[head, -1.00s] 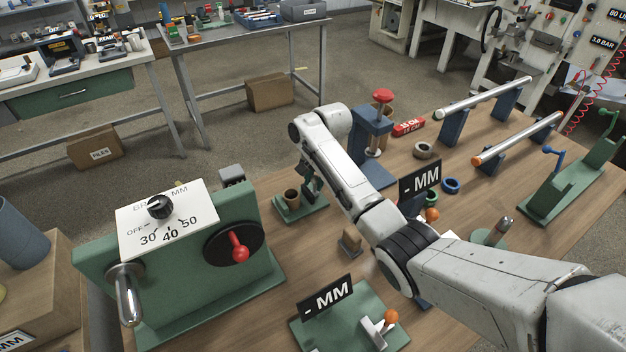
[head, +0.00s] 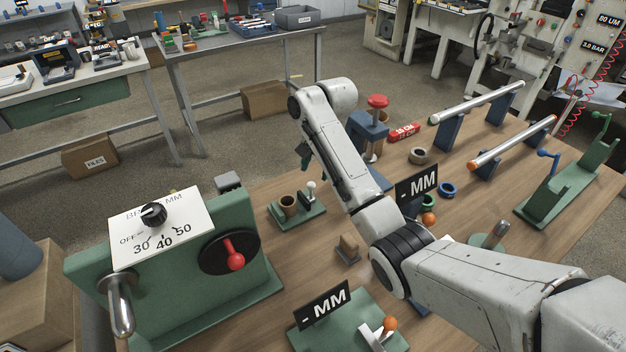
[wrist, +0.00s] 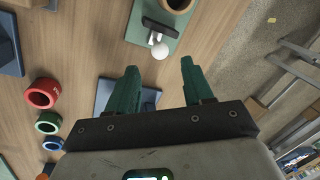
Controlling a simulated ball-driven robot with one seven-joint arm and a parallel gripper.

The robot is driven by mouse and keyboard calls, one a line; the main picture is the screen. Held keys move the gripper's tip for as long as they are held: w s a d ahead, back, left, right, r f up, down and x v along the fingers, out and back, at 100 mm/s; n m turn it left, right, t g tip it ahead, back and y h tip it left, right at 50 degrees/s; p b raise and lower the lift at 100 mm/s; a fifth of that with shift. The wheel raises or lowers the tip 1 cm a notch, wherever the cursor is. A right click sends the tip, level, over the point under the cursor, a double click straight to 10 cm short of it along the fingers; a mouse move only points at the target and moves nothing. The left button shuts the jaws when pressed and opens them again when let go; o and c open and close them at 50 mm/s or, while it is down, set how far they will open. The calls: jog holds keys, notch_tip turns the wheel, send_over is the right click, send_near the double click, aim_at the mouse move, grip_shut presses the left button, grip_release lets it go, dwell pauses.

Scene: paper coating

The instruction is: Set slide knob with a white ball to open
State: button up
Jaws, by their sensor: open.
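The slide knob with a white ball (head: 311,186) stands on a small green base (head: 300,216) beside a brown cup (head: 289,205). In the wrist view the white ball (wrist: 160,51) sits on a short stem from a dark slide on the green base (wrist: 136,32). My gripper (wrist: 158,72) is open and empty, its two green fingers pointing toward the base. The ball shows beyond and between the fingertips, apart from them. In the head view my gripper is mostly hidden by my arm, above and behind the knob.
A green control box (head: 180,270) with a dial and red lever stands at left. A blue stand with a red knob (head: 377,102) is behind my arm. Rings (head: 447,189), a small wooden block (head: 347,249) and two "- MM" signs (head: 322,305) occupy the table.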

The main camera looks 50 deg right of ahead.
jog(key=shift+s+d+r, duration=0.1)
jog(key=shift+s+r, duration=0.05)
jog(key=shift+r, duration=0.6)
jog(key=shift+s+r, duration=0.15)
jog(key=shift+r, duration=0.55)
